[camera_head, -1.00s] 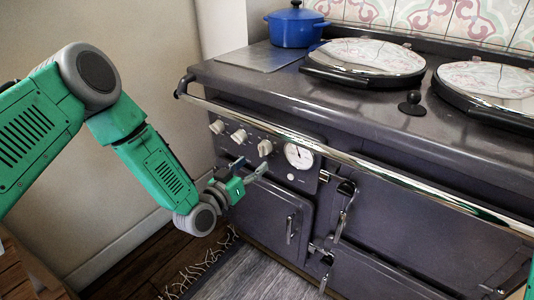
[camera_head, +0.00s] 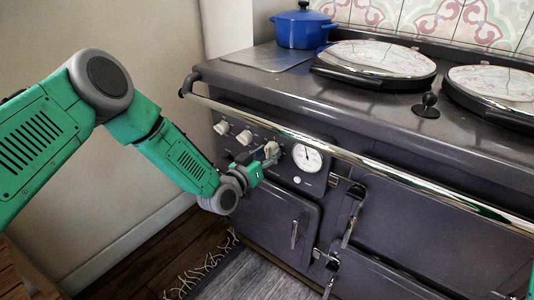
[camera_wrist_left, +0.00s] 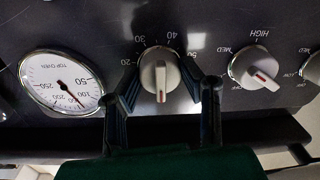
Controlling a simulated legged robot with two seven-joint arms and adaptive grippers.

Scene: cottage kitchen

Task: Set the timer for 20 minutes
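The timer knob (camera_wrist_left: 160,75) is a pale round knob with a raised grip bar and a red mark. In the left wrist view its red mark points down the picture, and the numbers 20, 30, 40 and 50 curve over its upper side. In the head view it is the knob (camera_head: 271,149) nearest the round gauge. My left gripper (camera_wrist_left: 163,98) is open, with one finger on each side of the knob and visible gaps between. In the head view the gripper (camera_head: 268,157) is right at the knob. My right gripper is not in view.
A top oven gauge (camera_wrist_left: 62,82) sits beside the timer knob, and another knob (camera_wrist_left: 254,66) marked MED and HIGH is on its other side. The stove's chrome rail (camera_head: 370,158) runs above the control panel. A blue pot (camera_head: 302,27) stands on the stove top.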

